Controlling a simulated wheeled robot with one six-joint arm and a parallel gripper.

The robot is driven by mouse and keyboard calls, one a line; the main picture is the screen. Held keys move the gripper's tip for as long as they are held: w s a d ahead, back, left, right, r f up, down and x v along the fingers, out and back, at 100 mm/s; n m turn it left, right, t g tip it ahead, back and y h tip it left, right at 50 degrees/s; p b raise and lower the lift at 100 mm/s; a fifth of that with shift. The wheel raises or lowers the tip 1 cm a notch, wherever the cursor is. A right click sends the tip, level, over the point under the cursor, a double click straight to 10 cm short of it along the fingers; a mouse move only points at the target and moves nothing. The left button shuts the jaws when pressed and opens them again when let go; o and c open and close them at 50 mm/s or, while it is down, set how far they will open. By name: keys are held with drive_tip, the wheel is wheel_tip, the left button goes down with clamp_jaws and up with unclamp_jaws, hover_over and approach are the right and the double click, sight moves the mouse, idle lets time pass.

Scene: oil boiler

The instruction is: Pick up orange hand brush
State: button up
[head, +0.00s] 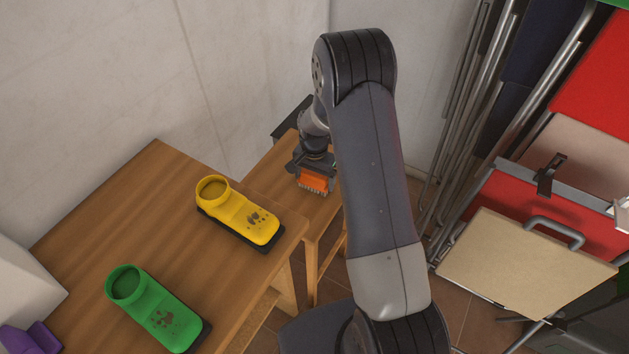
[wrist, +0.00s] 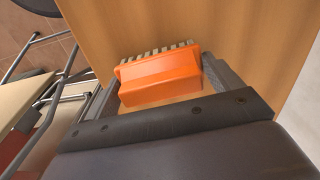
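The orange hand brush (wrist: 160,78) has a block-like orange body with a row of pale bristles along one long edge. In the wrist view it lies between the two fingers of my gripper (wrist: 165,77), which are spread about as wide as the brush is long. Its ends are close to the fingertips; I cannot tell whether both fingers press on it. In the head view the brush (head: 313,181) shows just below my gripper (head: 312,172), over a small wooden table (head: 325,213). I cannot tell whether it rests on the table or is raised.
A larger wooden table (head: 110,215) at the left holds a yellow scoop-like item (head: 240,213), a green one (head: 155,308) and a purple object (head: 30,340). Pale walls stand behind. Folded chairs and metal tubes (head: 478,110) lean at the right, beside a beige board (head: 525,262).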

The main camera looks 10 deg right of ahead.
drive_tip(key=c, duration=0.4)
drive_tip(key=shift+r, duration=0.15)
